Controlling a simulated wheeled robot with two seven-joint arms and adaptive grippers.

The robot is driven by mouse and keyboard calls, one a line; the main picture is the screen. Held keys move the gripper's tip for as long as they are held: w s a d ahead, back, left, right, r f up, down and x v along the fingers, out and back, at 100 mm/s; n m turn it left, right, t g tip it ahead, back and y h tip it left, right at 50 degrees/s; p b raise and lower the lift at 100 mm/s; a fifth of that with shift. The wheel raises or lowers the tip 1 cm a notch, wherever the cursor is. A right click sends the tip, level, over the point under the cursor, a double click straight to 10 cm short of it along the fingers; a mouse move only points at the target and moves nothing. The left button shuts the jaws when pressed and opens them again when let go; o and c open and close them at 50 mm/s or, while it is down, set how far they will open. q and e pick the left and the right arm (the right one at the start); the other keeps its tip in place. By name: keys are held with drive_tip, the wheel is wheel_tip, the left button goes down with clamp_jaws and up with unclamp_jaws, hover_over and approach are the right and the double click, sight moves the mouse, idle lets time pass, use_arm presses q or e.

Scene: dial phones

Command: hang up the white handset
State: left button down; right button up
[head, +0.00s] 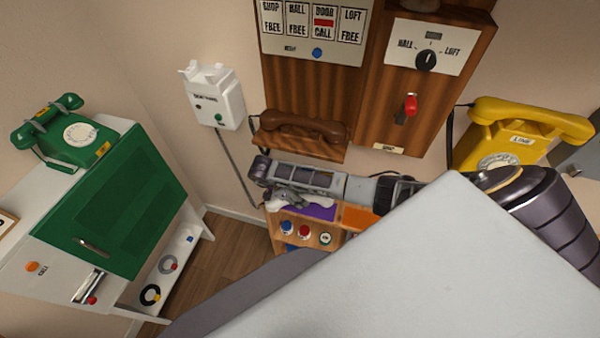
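The white wall phone (214,96) hangs on the wall left of the wooden panel, with prongs at its top and no handset on them. Its grey cord (238,168) runs down to the left end of the small wooden shelf unit. A small white piece (274,204) shows there at the cord's end, likely part of the white handset; the rest is hidden behind my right gripper. My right gripper (291,198) is low over the purple top of that unit, its arm coming in from the right. Whether its fingers are shut on anything is unclear. My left gripper is out of view.
A brown handset (305,126) rests on the wooden wall panel above my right arm. A yellow phone (510,135) is at right, a green phone (75,137) on the green-doored cabinet (120,205) at left. The wall between white phone and cabinet is clear.

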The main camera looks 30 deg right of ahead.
drive_tip(key=shift+o, duration=0.9)
drive_tip(key=shift+a, duration=0.1)
drive_tip(key=shift+v, duration=0.85)
drive_tip(key=shift+b+v, duration=0.75)
drive_tip(key=shift+v, duration=0.85)
drive_tip(key=p+v, duration=0.1)
drive_tip(key=v, duration=0.2)
drive_tip(key=shift+r, duration=0.2)
drive_tip(key=shift+p+v, duration=1.1)
drive_tip(key=shift+v, duration=1.6)
drive_tip(key=shift+s+f, duration=0.1)
drive_tip(key=shift+s, duration=0.05)
